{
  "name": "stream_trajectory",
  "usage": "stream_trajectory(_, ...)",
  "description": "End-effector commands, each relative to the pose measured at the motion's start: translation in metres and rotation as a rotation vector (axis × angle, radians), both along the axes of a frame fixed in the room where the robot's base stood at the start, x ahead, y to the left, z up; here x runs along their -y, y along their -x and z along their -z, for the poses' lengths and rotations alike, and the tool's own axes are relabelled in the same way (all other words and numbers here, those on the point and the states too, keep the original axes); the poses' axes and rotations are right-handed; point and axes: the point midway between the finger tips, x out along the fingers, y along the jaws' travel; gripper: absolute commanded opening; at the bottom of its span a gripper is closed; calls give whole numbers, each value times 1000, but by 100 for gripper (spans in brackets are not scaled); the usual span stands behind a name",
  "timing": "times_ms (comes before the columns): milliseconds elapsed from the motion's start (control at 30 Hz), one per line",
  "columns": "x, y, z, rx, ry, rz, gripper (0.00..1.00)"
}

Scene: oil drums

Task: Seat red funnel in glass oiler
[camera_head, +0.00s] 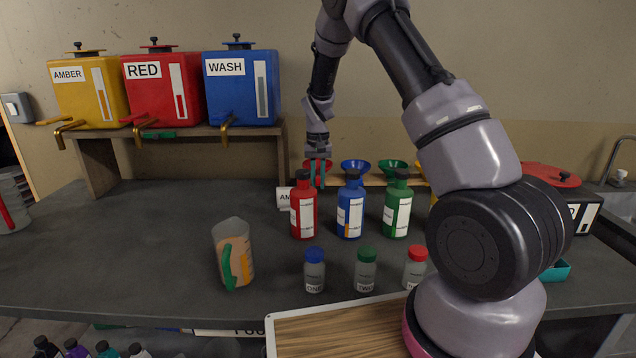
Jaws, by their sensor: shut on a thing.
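The red funnel (309,167) is at the left end of the row of funnels at the back of the bench. The red bottle below hides the funnel's lower part. I cannot pick out a glass oiler for certain in this view; my arm hides part of the right side of the bench.
Blue (355,166) and green (392,167) funnels stand to the right. Red (303,212), blue (350,208) and green (397,210) bottles stand in front. Capped jars (314,272) and a measuring jug (233,252) are nearer. The bench's left is mostly clear.

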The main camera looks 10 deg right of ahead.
Motion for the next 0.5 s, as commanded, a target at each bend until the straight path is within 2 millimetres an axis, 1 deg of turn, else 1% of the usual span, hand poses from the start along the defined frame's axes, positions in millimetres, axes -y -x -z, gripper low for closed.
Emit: stream_trajectory(500,0,0,-10,1,0,0,0)
